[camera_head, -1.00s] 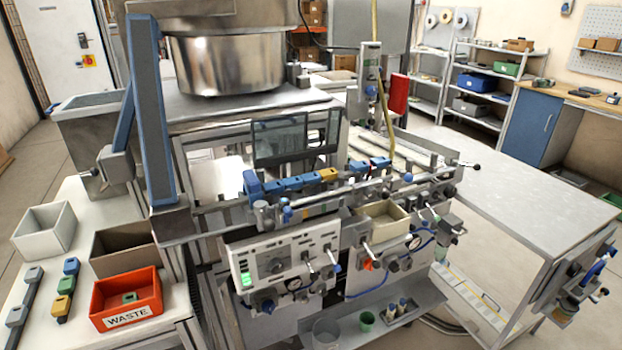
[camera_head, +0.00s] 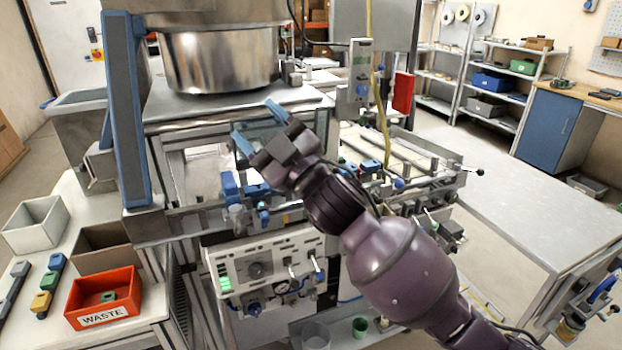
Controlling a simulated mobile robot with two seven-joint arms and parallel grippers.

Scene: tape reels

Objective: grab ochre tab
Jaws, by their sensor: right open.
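My right gripper (camera_head: 259,127) reaches in from the lower right on a purple arm. Its two blue fingers are spread apart with nothing between them, in front of the glass guard and above the machine's front rail. Blue tabs (camera_head: 229,186) show on the rail just below the fingers. The stretch of rail where an ochre tab sat is hidden behind my wrist. Another ochre piece (camera_head: 41,304) lies in a short row on the white table at the left, beside the waste bin. My left gripper is not in view.
A red-orange bin marked WASTE (camera_head: 103,297) holds a green piece. A white bin (camera_head: 38,224) stands behind it. The control panel (camera_head: 262,265) is below the rail. A steel table (camera_head: 520,210) at the right is bare on top. A yellow hose (camera_head: 380,95) hangs at the centre.

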